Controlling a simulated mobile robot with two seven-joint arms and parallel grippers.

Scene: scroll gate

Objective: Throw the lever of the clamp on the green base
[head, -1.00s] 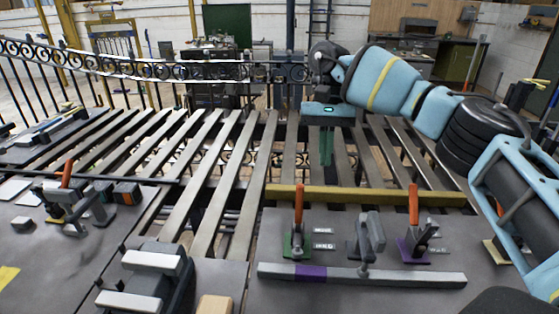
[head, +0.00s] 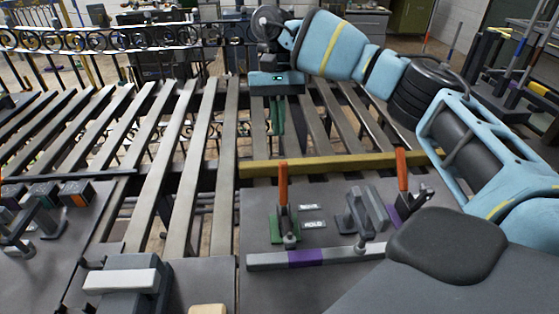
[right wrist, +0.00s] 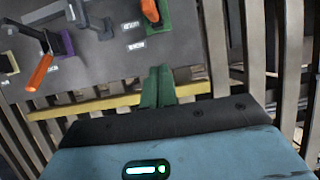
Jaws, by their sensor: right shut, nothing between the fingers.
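The clamp on the green base (head: 275,230) stands on the grey bench panel in the head view. Its orange lever (head: 283,185) points upright. In the right wrist view the green base (right wrist: 158,20) and its orange lever (right wrist: 150,10) are at the top edge, partly cut off. My right gripper (head: 276,122) hangs fingers-down beyond the clamp and the yellow bar, apart from the lever. Its green fingers (right wrist: 157,82) are together and empty in the right wrist view. My left gripper is not in view.
A clamp with an orange lever (head: 401,170) on a purple base (head: 396,215) and a grey clamp (head: 358,212) stand to the right. A yellow bar (head: 320,166) runs behind them. A grey bar with a purple section (head: 305,257) lies in front. Metal slats lie beyond.

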